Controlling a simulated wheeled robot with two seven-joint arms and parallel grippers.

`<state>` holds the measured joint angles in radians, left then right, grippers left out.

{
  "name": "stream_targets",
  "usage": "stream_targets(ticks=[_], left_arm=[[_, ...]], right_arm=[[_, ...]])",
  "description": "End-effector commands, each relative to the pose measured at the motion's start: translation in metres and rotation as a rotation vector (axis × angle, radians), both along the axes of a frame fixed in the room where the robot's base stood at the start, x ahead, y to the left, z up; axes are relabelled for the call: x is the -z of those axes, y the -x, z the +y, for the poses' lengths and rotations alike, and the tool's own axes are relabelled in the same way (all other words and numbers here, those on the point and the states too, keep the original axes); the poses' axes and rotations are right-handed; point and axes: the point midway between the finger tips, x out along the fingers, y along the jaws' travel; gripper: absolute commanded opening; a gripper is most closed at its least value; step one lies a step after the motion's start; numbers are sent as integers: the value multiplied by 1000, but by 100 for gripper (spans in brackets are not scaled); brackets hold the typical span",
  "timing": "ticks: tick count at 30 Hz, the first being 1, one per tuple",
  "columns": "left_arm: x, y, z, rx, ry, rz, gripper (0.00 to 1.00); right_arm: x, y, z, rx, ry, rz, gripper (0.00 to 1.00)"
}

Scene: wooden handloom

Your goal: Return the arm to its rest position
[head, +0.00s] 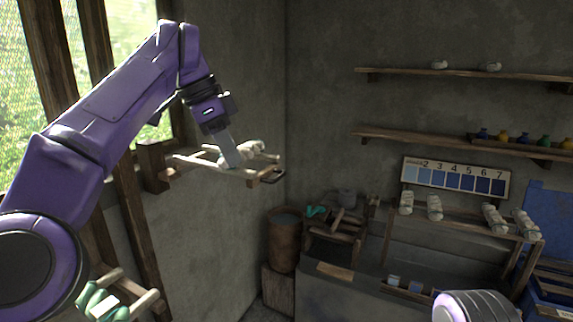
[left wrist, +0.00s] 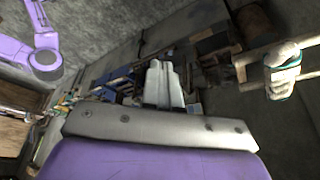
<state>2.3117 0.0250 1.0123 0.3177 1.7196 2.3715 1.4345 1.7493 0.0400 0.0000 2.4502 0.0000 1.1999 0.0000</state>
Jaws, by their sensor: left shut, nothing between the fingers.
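My left arm comes in from the left in the head view, raised and bent at the elbow. My left gripper (head: 231,152) points down by a small wooden wall rack (head: 215,168). It is shut and empty, and its closed fingers also show in the left wrist view (left wrist: 163,84). A pale skein (head: 252,149) lies on the rack, close to the fingertips in the head view. In the left wrist view a pale skein with a green band (left wrist: 283,72) hangs on wooden bars, clear of the fingers. My right gripper is not in view.
A window post (head: 110,120) stands behind my left arm. A barrel (head: 284,240) stands in the corner. A wooden rack with several skeins (head: 434,207) and a numbered blue shade card (head: 455,178) are at the right. Below left, another rack holds a green-and-white skein (head: 104,302).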

Motion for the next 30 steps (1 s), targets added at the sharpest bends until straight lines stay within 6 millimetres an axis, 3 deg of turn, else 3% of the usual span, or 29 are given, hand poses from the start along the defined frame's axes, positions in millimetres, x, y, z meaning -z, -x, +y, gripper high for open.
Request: stream_targets(ticks=[4, 8, 14, 17, 20, 23, 26, 27, 29, 30], left_arm=[[1, -11, 8, 102, -78, -97, 0], [17, -26, 17, 231, -252, -175, 0], [57, -52, 37, 513, -667, -228, 0], [86, -66, 50, 704, -909, -203, 0], [124, -80, 62, 951, -1170, -134, 0], [178, -94, 73, 1296, -1452, 2, 0], [262, -100, 78, 1803, -1718, 228, 0], [298, -97, 79, 2015, -1785, 322, 0], [352, -86, 79, 2318, -1842, 450, 0], [386, -76, 80, -2477, 1828, -518, 0]], right_arm=[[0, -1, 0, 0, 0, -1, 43], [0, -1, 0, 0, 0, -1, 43], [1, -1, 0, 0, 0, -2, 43], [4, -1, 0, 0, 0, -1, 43], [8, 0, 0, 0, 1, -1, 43], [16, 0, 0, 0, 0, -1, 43], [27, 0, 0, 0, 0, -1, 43], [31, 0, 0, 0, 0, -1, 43], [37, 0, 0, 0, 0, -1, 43], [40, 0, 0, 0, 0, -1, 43]])
